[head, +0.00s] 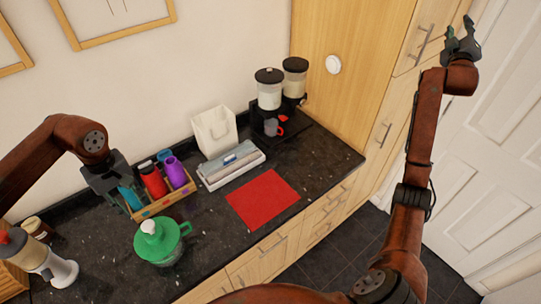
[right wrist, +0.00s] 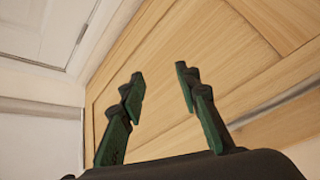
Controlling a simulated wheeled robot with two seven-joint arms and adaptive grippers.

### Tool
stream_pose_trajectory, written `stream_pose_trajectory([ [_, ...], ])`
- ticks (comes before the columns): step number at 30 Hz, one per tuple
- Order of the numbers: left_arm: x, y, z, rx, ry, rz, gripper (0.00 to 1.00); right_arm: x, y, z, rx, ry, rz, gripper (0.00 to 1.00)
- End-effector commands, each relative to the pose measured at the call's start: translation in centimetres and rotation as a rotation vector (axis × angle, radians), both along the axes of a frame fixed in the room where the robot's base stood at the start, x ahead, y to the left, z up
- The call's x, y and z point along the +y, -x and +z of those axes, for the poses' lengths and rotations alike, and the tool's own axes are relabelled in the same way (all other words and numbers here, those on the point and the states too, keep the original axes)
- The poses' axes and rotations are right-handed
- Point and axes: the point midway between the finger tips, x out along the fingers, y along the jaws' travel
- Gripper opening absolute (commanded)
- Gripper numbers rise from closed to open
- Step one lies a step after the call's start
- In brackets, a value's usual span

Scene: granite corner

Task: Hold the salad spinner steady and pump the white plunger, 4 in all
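The salad spinner (head: 162,245) stands upright on the dark counter at the front left in the head view. It has a green lid with a green side handle, and the white plunger (head: 149,226) sticks up from the lid's middle. My left gripper (head: 128,201) is behind and left of the spinner, apart from it, over the left end of a wooden crate. Its fingers overlap a teal item there, so I cannot tell its opening. My right gripper (head: 462,42) is raised at the upper right, far from the spinner. In the right wrist view it (right wrist: 160,90) is open and empty.
The wooden crate (head: 165,204) holds several coloured bottles. A red mat (head: 263,199), a grey-white box (head: 231,165), a white bag (head: 214,131) and a black dispenser stand (head: 298,127) lie rightward. A white-and-red bottle (head: 45,262) stands left of the spinner.

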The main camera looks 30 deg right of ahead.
Motion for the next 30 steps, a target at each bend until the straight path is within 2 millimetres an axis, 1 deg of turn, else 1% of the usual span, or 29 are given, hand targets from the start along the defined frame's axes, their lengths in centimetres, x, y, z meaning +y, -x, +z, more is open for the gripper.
stream_pose_trajectory([
  [1,0.0,0.0,0.0,0.000,0.000,0.000,0.29,2.1,-0.3,2.6,-0.033,0.011,0.031,0.30],
  [2,0.0,0.0,0.0,0.000,0.000,0.000,0.29,3.3,-0.4,3.8,-0.047,0.017,0.048,0.30],
  [3,0.0,0.0,0.0,0.000,0.000,0.000,0.29,4.9,-0.6,5.4,-0.063,0.024,0.072,0.30],
  [5,0.0,0.0,0.0,0.000,0.000,0.000,0.29,7.6,-1.1,7.5,-0.091,0.032,0.116,0.30],
  [6,0.0,0.0,0.0,0.000,0.000,0.000,0.29,9.5,-1.9,8.3,-0.106,0.031,0.149,0.30],
  [7,0.0,0.0,0.0,0.000,0.000,0.000,0.29,11.1,-2.7,8.8,-0.117,0.032,0.177,0.30],
  [8,0.0,0.0,0.0,0.000,0.000,0.000,0.29,12.4,-3.8,8.6,-0.120,0.026,0.205,0.30],
  [9,0.0,0.0,0.0,0.000,0.000,0.000,0.29,14.2,-5.3,8.1,-0.118,0.019,0.240,0.30],
  [10,0.0,0.0,0.0,0.000,0.000,0.000,0.29,15.4,-6.5,7.6,-0.113,0.015,0.265,0.30],
  [11,0.0,0.0,0.0,0.000,0.000,0.000,0.29,16.5,-7.6,6.8,-0.105,0.010,0.287,0.30],
  [12,0.0,0.0,0.0,0.000,0.000,0.000,0.29,17.8,-9.0,5.6,-0.087,0.004,0.312,0.30],
  [14,0.0,0.0,0.0,0.000,0.000,0.001,0.29,19.6,-11.1,3.5,-0.061,-0.007,0.351,0.30],
  [15,0.0,0.0,0.0,0.000,0.000,0.001,0.29,20.9,-12.4,2.2,-0.044,-0.014,0.376,0.30],
  [17,0.0,0.0,0.0,0.000,0.000,0.000,0.29,22.8,-14.2,-0.1,-0.017,-0.028,0.414,0.30],
  [18,0.0,0.0,0.0,0.000,0.000,0.000,0.29,24.1,-15.4,-1.6,0.001,-0.038,0.439,0.30],
  [20,0.0,0.0,0.0,0.000,0.000,0.000,0.29,26.0,-16.9,-3.9,0.027,-0.054,0.475,0.30],
  [21,0.0,0.0,0.0,0.000,0.000,0.000,0.29,27.4,-17.9,-5.5,0.043,-0.067,0.500,0.30],
  [23,0.0,0.0,0.0,0.000,0.000,0.000,0.29,29.4,-19.2,-7.9,0.069,-0.085,0.539,0.30],
  [24,0.0,0.0,0.0,0.000,0.000,0.000,0.29,30.8,-20.0,-9.6,0.085,-0.101,0.564,0.30],
  [26,0.0,0.0,0.0,0.000,0.000,0.001,0.29,32.9,-21.0,-12.1,0.109,-0.123,0.603,0.30],
  [27,0.0,0.0,0.0,0.000,0.000,0.001,0.29,34.3,-21.6,-13.7,0.124,-0.138,0.626,0.30],
  [29,0.0,0.0,0.0,0.000,0.000,0.001,0.29,36.5,-22.4,-16.2,0.148,-0.164,0.664,0.30],
  [30,0.0,0.0,0.0,0.000,0.000,0.001,0.29,38.0,-22.8,-17.9,0.163,-0.183,0.688,0.30],
])
